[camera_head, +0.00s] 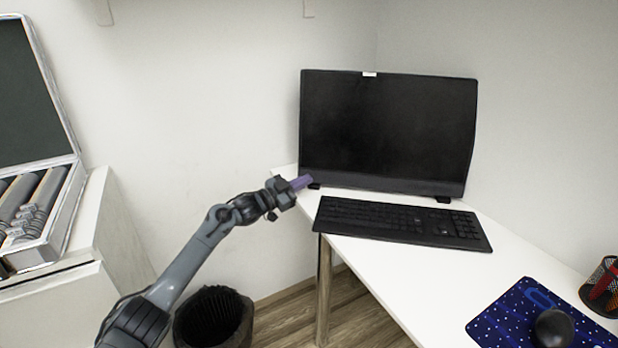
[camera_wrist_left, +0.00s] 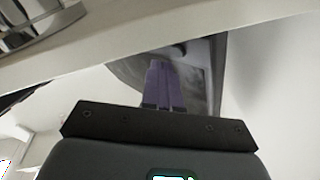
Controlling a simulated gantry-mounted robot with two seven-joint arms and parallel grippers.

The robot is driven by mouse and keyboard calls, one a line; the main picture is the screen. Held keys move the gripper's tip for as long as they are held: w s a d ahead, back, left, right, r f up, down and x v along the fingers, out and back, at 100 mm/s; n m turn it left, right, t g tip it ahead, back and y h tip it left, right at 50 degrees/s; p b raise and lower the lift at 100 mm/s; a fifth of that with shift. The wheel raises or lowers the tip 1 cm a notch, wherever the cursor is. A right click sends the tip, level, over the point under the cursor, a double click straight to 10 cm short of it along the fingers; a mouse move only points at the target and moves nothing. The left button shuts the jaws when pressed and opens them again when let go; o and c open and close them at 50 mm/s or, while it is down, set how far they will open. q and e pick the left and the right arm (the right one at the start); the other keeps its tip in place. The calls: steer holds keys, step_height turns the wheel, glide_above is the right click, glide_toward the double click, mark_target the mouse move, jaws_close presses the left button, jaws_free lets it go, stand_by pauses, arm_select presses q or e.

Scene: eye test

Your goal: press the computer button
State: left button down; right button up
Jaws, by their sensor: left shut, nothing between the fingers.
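The computer is a black monitor-like unit (camera_head: 388,130) with a dark screen, standing at the back of the white desk. I cannot make out its button. My left gripper (camera_head: 302,182) is shut and empty, with its purple fingers together. In the head view its tips are at the computer's lower left corner, near the desk's left edge. I cannot tell whether they touch it. In the left wrist view the purple fingers (camera_wrist_left: 164,85) point toward a dark grey panel (camera_wrist_left: 216,75), likely the computer. My right gripper is not in view.
A black keyboard (camera_head: 400,222) lies in front of the computer on the white desk (camera_head: 400,285). A blue mouse pad (camera_head: 495,322) with a black mouse (camera_head: 553,328) and a pen holder (camera_head: 603,287) are at right. A bin (camera_head: 213,318) and an open case (camera_head: 72,205) are at left.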

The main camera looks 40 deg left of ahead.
arm_select(q)
steer(key=shift+w, duration=0.15)
stand_by(0.3)
steer(key=shift+w+a, duration=0.2)
steer(key=shift+w, duration=0.05)
steer(key=shift+w+a+f+b, duration=0.15)
steer(key=shift+w+b, duration=0.25)
steer(key=shift+b, duration=0.35)
stand_by(0.4)
stand_by(0.4)
steer(key=shift+s+p, duration=0.3)
steer(key=shift+p, duration=0.55)
steer(key=shift+s+d+r+p, duration=0.25)
steer(key=shift+s+d+p, duration=0.1)
steer(key=shift+p, duration=0.3)
steer(key=shift+s, duration=0.1)
steer(key=shift+f, duration=0.1)
